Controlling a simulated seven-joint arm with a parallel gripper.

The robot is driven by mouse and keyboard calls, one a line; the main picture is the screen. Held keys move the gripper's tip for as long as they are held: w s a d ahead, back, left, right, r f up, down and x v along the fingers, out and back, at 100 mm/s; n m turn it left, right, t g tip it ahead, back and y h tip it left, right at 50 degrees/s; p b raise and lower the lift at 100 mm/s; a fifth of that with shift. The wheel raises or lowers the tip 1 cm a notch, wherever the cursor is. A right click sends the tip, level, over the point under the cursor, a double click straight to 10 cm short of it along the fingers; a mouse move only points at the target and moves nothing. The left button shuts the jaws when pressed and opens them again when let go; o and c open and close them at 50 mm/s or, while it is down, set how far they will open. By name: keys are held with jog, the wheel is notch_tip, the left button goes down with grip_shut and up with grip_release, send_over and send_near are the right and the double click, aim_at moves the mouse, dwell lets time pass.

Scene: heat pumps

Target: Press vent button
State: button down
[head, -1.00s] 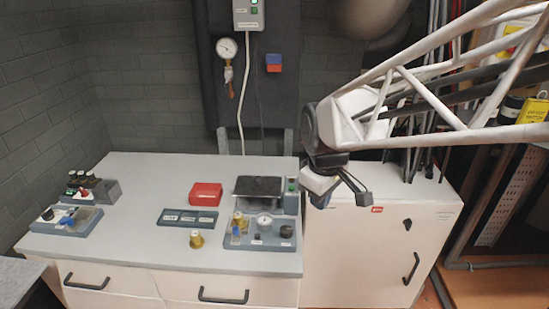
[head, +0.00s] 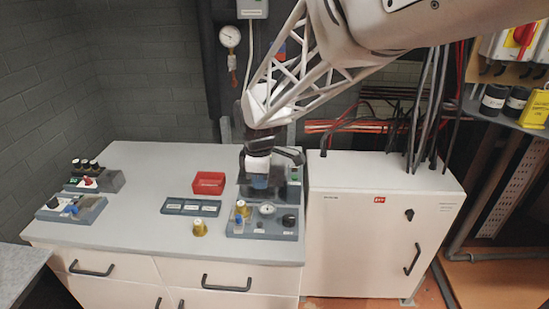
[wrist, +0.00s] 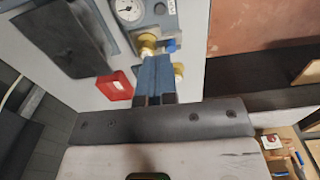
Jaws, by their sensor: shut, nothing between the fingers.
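No label reading "vent" is legible, so I cannot tell which control is the vent button. A pump panel (head: 250,231) on the bench carries a round gauge (head: 267,209), a brass fitting (head: 242,208), a blue knob (head: 239,219) and a black knob (head: 289,220). A grey post with a green button (head: 294,172) stands behind its right side. My gripper (head: 259,187) is above the dark plate behind the panel, partly hiding it. In the wrist view, its blue fingers (wrist: 153,82) are together and empty, with the brass fitting (wrist: 147,43) and blue knob (wrist: 171,45) beyond them.
A red tray (head: 209,183), a labelled block (head: 190,207) and a loose brass piece (head: 199,228) lie left of the panel. Control boxes (head: 72,208) sit at the far left. A white cabinet (head: 360,240) stands right of the bench.

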aim_at(260, 223)
jog(key=shift+w+a+f, duration=0.1)
jog(key=shift+a, duration=0.2)
jog(key=shift+f, duration=0.1)
notch_tip(260, 223, down, 14)
jog(key=shift+r, duration=0.1)
dwell(0.9)
dwell(0.3)
